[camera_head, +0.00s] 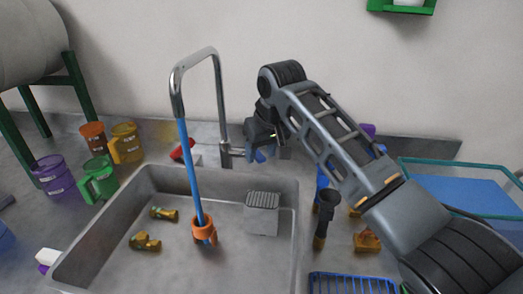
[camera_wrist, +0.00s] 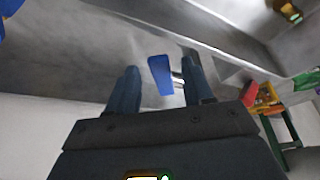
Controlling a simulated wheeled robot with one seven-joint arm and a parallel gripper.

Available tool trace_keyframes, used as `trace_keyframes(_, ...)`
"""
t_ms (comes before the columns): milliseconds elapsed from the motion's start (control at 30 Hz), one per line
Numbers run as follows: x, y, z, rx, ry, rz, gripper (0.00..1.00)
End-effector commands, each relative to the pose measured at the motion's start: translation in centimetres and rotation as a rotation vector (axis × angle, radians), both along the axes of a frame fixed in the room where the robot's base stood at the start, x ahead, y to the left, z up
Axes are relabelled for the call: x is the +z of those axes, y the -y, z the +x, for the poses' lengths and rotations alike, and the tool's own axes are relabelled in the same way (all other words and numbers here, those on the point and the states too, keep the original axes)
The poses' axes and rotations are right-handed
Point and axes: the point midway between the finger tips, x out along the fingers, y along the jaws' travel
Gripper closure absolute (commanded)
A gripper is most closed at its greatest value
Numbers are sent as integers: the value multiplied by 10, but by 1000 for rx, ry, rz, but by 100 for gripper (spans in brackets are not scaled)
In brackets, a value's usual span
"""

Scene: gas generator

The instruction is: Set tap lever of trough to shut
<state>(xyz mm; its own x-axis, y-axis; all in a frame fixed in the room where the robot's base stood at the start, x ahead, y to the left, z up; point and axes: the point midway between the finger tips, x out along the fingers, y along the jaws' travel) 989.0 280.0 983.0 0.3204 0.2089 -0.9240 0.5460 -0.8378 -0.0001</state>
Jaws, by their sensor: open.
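The trough (camera_head: 225,178) is a grey sink with a tall chrome tap (camera_head: 221,100) behind its rear edge. A straight blue column (camera_head: 188,155) runs from the tap's spout down to an orange ring (camera_head: 204,231) in the trough; I cannot tell if it is water or a hose. My gripper (camera_head: 261,153) is at the right of the tap's base. In the wrist view my gripper (camera_wrist: 161,86) is open, with a blue tap lever (camera_wrist: 160,75) between its two fingers. The lever seems apart from both fingers. In the head view my gripper mostly hides it.
Purple (camera_head: 55,176), green (camera_head: 100,178) and orange cups stand left of the trough. Small brass fittings (camera_head: 146,241) and a grey block (camera_head: 262,213) lie inside it. A black funnel-like piece (camera_head: 326,205) and a blue rack (camera_head: 350,284) are at right. The wall is close behind.

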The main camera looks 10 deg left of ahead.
Motion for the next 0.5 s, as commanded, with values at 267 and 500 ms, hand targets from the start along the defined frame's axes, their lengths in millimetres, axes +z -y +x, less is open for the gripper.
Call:
trace_keyframes(267, -1, -1, 0, 0, 0, 0, 50)
trace_keyframes(500, -1, 0, 0, 0, 0, 0, 73)
